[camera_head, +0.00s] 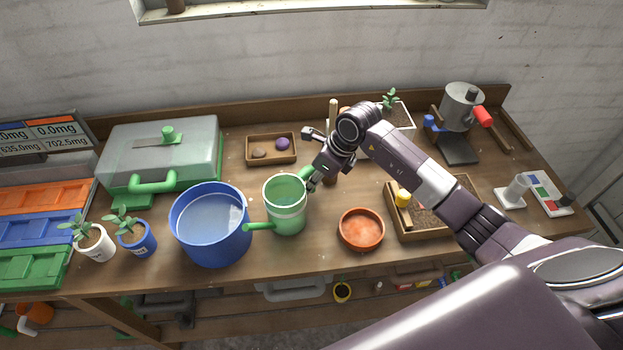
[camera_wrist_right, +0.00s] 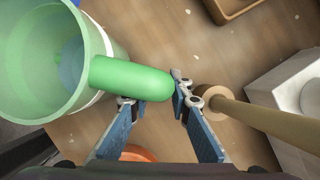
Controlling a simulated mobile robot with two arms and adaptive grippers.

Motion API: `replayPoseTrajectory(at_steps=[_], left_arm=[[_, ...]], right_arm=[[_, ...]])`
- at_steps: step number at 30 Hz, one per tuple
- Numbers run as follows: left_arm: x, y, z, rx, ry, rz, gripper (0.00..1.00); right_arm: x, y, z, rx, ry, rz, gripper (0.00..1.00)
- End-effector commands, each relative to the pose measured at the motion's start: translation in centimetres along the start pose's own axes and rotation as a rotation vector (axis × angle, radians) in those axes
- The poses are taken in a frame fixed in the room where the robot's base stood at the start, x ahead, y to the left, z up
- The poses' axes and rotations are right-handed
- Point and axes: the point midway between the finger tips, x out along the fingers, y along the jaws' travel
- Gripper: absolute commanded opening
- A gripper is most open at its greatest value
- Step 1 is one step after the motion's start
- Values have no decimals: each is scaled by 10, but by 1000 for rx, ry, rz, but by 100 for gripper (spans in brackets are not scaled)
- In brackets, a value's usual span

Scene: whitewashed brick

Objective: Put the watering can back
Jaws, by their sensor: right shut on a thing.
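The light green watering can (camera_head: 285,218), with a white band, is upright at the middle of the bench, its spout pointing left beside the blue tub. I cannot tell if its base touches the bench. My right gripper (camera_head: 311,184) is at its right side, shut on the handle. In the right wrist view the green handle (camera_wrist_right: 128,78) of the watering can lies between the fingers of my right gripper (camera_wrist_right: 155,98), and its open top shows at the left. My left gripper is not in view.
The blue tub (camera_head: 211,252) of water stands close left of the can. A terracotta saucer (camera_head: 361,243) lies to the right, with a wooden soil tray (camera_head: 431,235) beyond it. A small wooden tray (camera_head: 271,162) is behind. A wooden rod (camera_wrist_right: 265,120) stands near the right finger.

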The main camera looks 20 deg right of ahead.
Motion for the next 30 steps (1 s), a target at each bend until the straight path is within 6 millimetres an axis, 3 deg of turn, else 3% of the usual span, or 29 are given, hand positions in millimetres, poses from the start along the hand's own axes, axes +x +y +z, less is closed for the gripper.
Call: replayPoseTrajectory(at_steps=[11, 12, 16, 25, 30], left_arm=[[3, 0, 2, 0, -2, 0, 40], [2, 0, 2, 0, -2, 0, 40], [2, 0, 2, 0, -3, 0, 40], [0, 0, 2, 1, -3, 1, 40], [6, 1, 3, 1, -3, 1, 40]], right_arm=[[4, 0, 0, 0, -5, -1, 0], [4, 0, -1, 0, -2, -1, 22], [3, 0, -1, 0, -1, -1, 36], [2, 0, 0, 0, -2, 0, 36], [-15, -2, 0, -2, -4, -4, 36]])
